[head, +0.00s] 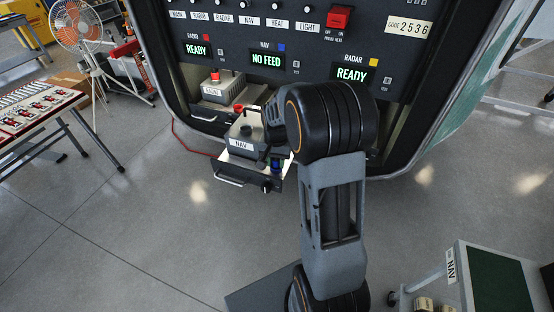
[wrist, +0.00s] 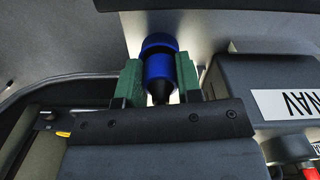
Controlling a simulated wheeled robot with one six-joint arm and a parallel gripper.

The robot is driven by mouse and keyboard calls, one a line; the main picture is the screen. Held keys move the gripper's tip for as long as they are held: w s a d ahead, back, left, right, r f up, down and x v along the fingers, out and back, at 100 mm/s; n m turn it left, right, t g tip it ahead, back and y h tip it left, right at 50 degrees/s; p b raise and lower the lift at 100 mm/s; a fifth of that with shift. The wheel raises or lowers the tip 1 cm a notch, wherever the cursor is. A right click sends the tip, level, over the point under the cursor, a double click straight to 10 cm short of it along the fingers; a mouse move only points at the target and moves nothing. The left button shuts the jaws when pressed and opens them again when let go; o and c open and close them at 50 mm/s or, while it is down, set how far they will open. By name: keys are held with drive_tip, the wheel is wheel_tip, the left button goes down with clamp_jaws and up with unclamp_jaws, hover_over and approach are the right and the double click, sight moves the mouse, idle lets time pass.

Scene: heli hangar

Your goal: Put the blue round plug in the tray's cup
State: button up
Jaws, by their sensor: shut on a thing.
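The blue round plug (wrist: 159,68) stands between the green pads of my gripper (wrist: 158,80) in the wrist view, and my gripper is shut on it. Its dark narrow end points down behind the gripper's dark front bar. The plug also shows small in the head view (head: 276,165), at the right side of the pulled-out NAV tray (head: 237,160). My arm hides much of the gripper there. The tray carries a grey box labelled NAV (head: 243,143), which also shows right of the gripper in the wrist view (wrist: 262,90). I cannot make out the cup.
The console panel (head: 290,50) rises behind the tray; its NAV display (head: 267,59) reads NO FEED. Another unit with a red knob (head: 215,88) sits left of the NAV tray. A NAV-labelled cart (head: 452,270) stands at lower right.

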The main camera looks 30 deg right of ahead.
drive_tip(key=shift+f, duration=0.2)
drive_tip(key=o, duration=1)
wheel_tip(320, 180, up, 11)
drive_tip(key=shift+f+b, duration=0.1)
drive_tip(key=shift+b, duration=0.5)
drive_tip(key=shift+s+a+r, duration=0.1)
drive_tip(key=shift+r, duration=0.6)
drive_tip(key=s+a+n+t, duration=0.2)
drive_tip(key=s+a+n, duration=0.1)
drive_tip(key=s, duration=0.5)
drive_tip(key=s+a+n+t, duration=0.2)
drive_tip(key=s+a+n, duration=0.2)
drive_tip(key=s, duration=0.4)
drive_tip(key=shift+a+r+n+t, duration=0.3)
drive_tip(key=shift+a+r+t, duration=0.1)
drive_tip(key=shift+a, duration=0.45)
